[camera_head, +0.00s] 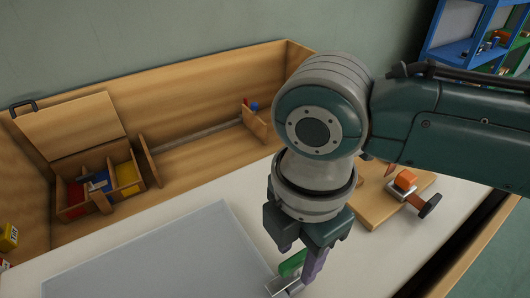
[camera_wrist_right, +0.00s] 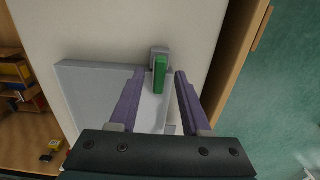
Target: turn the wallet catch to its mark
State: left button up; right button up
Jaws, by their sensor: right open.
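The catch looks to be the green lever (camera_head: 291,264) on a small metal base (camera_head: 284,287) at the right edge of a flat grey panel (camera_head: 160,255), perhaps the wallet. My right gripper (camera_head: 299,258) is above it, pointing down, its purple fingers open. In the right wrist view the green lever (camera_wrist_right: 160,76) lies between the two open fingers (camera_wrist_right: 160,72), with a gap on each side. The grey base (camera_wrist_right: 159,50) shows beyond it. I cannot make out a mark. My left gripper is not in view.
A wooden board (camera_head: 375,210) with an orange block (camera_head: 405,180) and a black-knobbed metal part stands right of my arm. A compartmented wooden box (camera_head: 100,190) with an open lid is at the back left. Blue shelves (camera_head: 455,40) stand far right. The white tabletop is mostly clear.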

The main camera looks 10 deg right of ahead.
grip_shut()
dwell(0.3)
dwell(0.3)
